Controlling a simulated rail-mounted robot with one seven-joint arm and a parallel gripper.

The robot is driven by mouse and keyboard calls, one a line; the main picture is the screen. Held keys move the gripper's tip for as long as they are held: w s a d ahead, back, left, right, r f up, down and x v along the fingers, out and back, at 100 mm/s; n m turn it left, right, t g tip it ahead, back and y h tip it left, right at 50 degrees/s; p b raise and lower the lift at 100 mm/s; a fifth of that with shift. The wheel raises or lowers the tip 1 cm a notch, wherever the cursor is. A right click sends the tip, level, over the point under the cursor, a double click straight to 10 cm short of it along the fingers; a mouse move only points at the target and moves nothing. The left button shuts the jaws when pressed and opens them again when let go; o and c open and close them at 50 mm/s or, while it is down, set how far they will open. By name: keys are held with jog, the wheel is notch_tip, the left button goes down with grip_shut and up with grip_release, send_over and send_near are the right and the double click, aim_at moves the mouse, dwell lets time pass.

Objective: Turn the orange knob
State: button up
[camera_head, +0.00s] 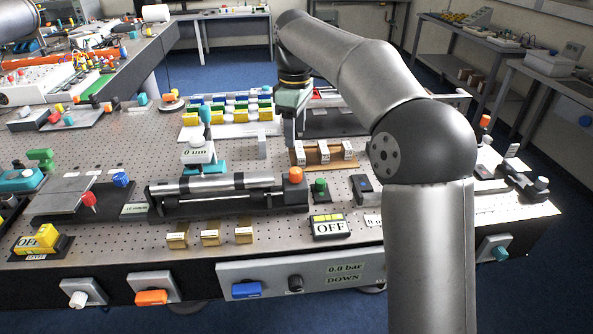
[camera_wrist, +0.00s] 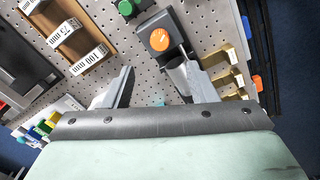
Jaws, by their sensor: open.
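The orange knob (camera_head: 295,174) sits on a dark block at the right end of a silver pipe fixture (camera_head: 225,186) on the perforated table. In the wrist view the orange knob (camera_wrist: 160,39) shows from above, beyond the fingertips and between their lines. My gripper (camera_head: 290,138) hangs above the table, behind the knob in the head view, and is apart from it. Its two fingers (camera_wrist: 158,70) are spread with nothing between them. The right finger partly covers the pipe's end in the wrist view.
A green knob (camera_head: 320,187) stands just right of the orange one. A brown rack with white labelled blocks (camera_head: 323,155) lies behind it. An OFF display (camera_head: 329,227) and brass blocks (camera_head: 210,237) are in front. Another orange knob (camera_head: 151,297) is on the table's front panel.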

aim_at(295, 170)
notch_tip(295, 170, down, 12)
jog(key=shift+r, duration=0.25)
jog(key=c, duration=1)
